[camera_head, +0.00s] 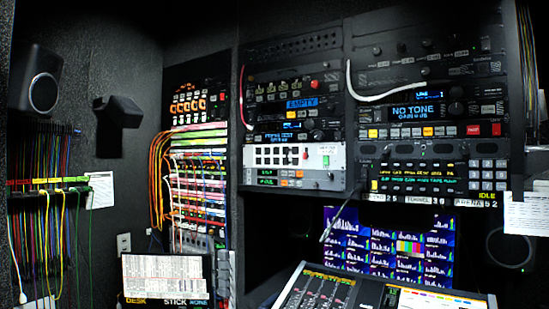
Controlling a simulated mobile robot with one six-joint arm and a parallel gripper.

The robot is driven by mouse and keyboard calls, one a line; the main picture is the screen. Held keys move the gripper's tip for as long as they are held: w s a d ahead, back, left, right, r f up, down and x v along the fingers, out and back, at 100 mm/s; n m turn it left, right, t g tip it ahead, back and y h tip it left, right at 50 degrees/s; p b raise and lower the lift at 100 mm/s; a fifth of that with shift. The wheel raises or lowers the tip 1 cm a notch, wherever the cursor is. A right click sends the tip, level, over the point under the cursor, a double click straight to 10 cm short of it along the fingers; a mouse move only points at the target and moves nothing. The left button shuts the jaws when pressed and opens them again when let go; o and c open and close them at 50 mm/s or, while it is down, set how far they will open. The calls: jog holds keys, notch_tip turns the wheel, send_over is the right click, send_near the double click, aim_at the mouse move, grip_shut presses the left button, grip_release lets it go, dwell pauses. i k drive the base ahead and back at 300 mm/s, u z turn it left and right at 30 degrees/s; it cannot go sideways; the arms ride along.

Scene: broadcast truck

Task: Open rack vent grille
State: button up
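I cannot tell for certain which panel is the rack vent grille. A dark panel with a row of small round holes (292,45) sits at the top of the middle rack. A narrow dark strip with several rounded openings (410,149) crosses the right rack below the "NO TONE" unit (416,112). Both look flush with the rack fronts, and no open panel is clear to see. My gripper is not in view.
A mixing console (375,291) stands at the bottom right, with a thin rod (338,216) rising near it. A lit monitor (388,243) is behind. Patch cables (158,175) and a speaker (43,90) are at left. White cables loop across the rack fronts.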

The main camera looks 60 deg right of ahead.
aim_at(270, 156)
jog(key=z, duration=0.15)
jog(key=i, duration=0.95)
jog(key=u, duration=0.05)
